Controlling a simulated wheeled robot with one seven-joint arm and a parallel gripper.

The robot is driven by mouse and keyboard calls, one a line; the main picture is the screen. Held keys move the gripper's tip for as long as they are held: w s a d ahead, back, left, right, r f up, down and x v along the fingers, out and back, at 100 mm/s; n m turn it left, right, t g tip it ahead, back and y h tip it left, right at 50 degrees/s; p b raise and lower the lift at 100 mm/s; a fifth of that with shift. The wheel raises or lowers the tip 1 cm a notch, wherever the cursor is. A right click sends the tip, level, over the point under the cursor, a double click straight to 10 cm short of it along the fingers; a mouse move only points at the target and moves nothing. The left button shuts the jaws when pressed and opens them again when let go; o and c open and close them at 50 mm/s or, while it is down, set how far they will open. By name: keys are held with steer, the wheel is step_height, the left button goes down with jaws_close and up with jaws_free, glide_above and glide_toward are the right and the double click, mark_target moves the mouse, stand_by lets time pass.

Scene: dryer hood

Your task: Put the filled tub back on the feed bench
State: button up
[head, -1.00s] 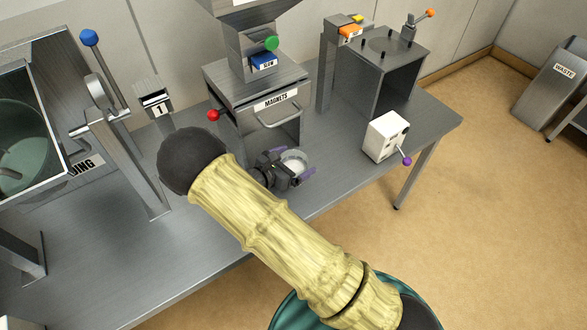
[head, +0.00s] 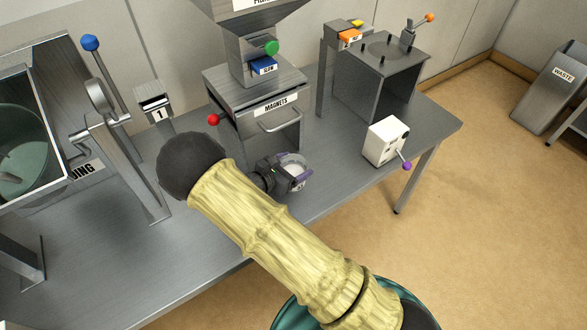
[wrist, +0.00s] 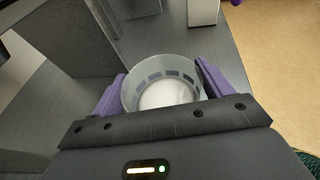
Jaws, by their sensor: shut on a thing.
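The tub (wrist: 163,84) is a clear, round cup with white contents in its bottom. In the wrist view it sits between the two purple fingers of my gripper (wrist: 160,92), which is shut on it. In the head view the tub (head: 292,167) is at my gripper (head: 290,172), in front of the magnets unit and close to the bench's front edge. The bench (head: 330,165) is a grey metal top. I cannot tell whether the tub touches it. My arm hides part of the bench.
The magnets unit (head: 275,103) with a handle stands just behind the tub. A white box with a purple knob (head: 385,141) stands to the right. An open-sided metal stand (head: 385,85) is at the back right. A tilted dryer hood (head: 30,130) is at the left.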

steer(key=shift+r, duration=0.6)
step_height(320, 180, up, 2)
steer(key=shift+r, duration=0.1)
steer(key=s+a+b, duration=0.1)
steer(key=s+a, duration=1.1)
steer(key=s, duration=0.1)
steer(key=shift+a+b, duration=0.3)
steer(key=shift+b, duration=0.05)
steer(key=shift+w+r, duration=0.1)
